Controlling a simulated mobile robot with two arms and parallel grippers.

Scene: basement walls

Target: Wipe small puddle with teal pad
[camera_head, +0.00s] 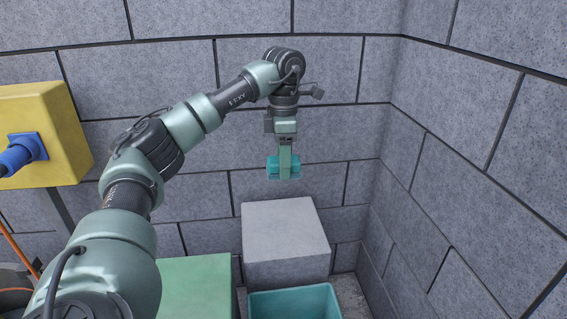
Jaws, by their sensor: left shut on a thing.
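My left gripper (284,172) points down and is shut on the teal pad (271,167). The pad shows on both sides of the fingers. The gripper holds it in the air above the back part of a grey block (285,263), with a gap between pad and block as far as I can tell. I cannot make out a puddle on the block's pale top or anywhere else in view. My right gripper is not in view.
A teal open bin (336,303) stands in front of the grey block, cut by the lower edge. A green surface (200,280) lies left of it. A yellow box (62,125) with a blue plug (22,153) is at the left. Block walls (450,170) close in behind and right.

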